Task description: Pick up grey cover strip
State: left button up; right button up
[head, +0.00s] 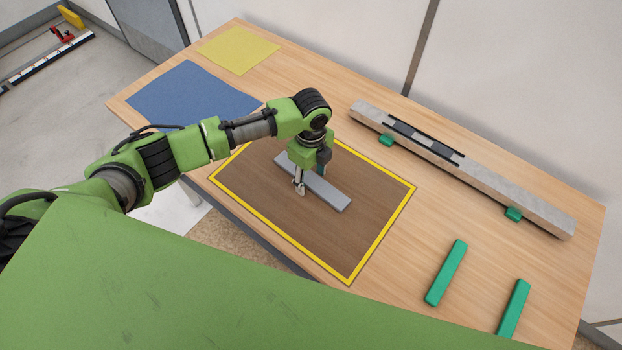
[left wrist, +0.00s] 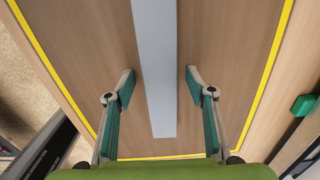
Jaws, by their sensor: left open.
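The grey cover strip (head: 328,192) lies flat on the brown area with a yellow border in the head view. My left gripper (head: 309,190) is over the strip, pointing down, and hides part of it. In the left wrist view the strip (left wrist: 156,70) runs from the top edge down between the two spread fingers of my left gripper (left wrist: 160,85). The fingers are open, one on each side, with a gap to the strip on both sides. My right gripper is not in view.
A long grey beam (head: 530,205) with a dark inset and green blocks lies along the back right. Two green bars (head: 446,272) lie at the front right. A blue sheet (head: 185,98) and a yellow sheet (head: 238,50) lie at the table's left end.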

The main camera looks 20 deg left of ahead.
aim_at(310, 180)
pick_arm(q)
jog(key=c, duration=1.2)
jog(key=shift+c, duration=0.2)
jog(key=shift+r+b, duration=0.4)
jog(key=shift+r, duration=0.15)
jog(key=r, duration=0.2)
jog(key=r+b, duration=0.1)
jog(key=shift+s+r, duration=0.1)
jog(key=shift+s, duration=0.15)
jog(key=s+r+b, duration=0.2)
jog(key=s+r, duration=0.7)
jog(key=s, duration=0.4)
jog(key=shift+s+a+r, duration=0.15)
jog(key=shift+s+a, duration=0.1)
